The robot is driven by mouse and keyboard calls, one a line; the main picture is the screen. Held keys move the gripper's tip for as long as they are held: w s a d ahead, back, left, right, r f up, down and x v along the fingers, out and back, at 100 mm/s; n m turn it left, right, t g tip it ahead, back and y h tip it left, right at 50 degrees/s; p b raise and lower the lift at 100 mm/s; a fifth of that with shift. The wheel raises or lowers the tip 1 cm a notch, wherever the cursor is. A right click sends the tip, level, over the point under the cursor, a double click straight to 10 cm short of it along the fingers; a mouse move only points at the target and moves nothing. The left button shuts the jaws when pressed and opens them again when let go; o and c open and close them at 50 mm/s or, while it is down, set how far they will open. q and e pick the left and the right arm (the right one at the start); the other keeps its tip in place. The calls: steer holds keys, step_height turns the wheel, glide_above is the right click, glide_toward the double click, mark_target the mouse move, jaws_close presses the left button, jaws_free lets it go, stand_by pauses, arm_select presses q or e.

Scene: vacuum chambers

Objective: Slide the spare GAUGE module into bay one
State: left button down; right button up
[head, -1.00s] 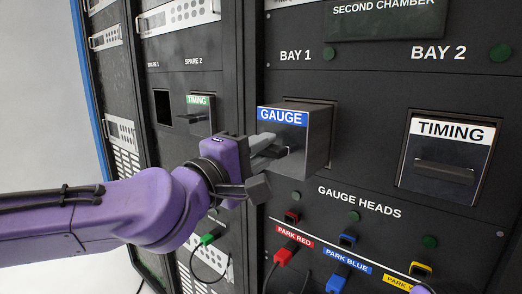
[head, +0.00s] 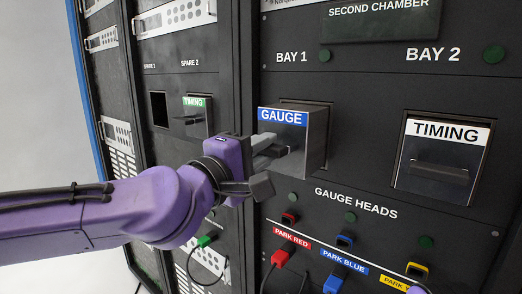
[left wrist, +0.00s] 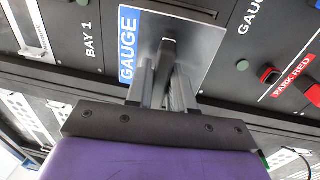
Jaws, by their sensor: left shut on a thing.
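The GAUGE module (head: 312,148) is a grey box with a blue label, partly inside the bay one opening (head: 322,104) and still sticking well out of the panel. My left gripper (head: 268,155) is shut on the handle of the GAUGE module, at its front face. The left wrist view shows the gripper fingers (left wrist: 162,85) closed around the handle, with the module's front face (left wrist: 200,48) just beyond. The inside of bay one is hidden behind the module.
A TIMING module (head: 440,160) sits in bay two to the right. Another TIMING module (head: 196,117) sits in spare 2, beside the empty spare 1 slot (head: 159,109). Below are gauge head sockets and red (head: 281,258) and blue (head: 334,284) parked plugs with cables.

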mark_target(280, 142)
arm_select(q)
steer(key=shift+w+d+r, duration=0.1)
steer(key=shift+w+d, duration=0.1)
steer(key=shift+w, duration=0.1)
stand_by(0.4)
steer(key=shift+w+d, duration=0.15)
steer(key=shift+w, duration=0.05)
steer(key=shift+f+x, duration=0.1)
steer(key=shift+x, duration=1.05)
steer(key=shift+f+x, duration=0.15)
steer(key=shift+x, duration=1.05)
stand_by(1.9)
steer(key=shift+w+d, duration=0.3)
steer(key=shift+w, duration=0.1)
stand_by(0.9)
steer(key=c, duration=1.1)
jaws_free()
steer(key=shift+o, duration=1)
steer(key=shift+d, duration=0.1)
steer(key=shift+f, duration=0.15)
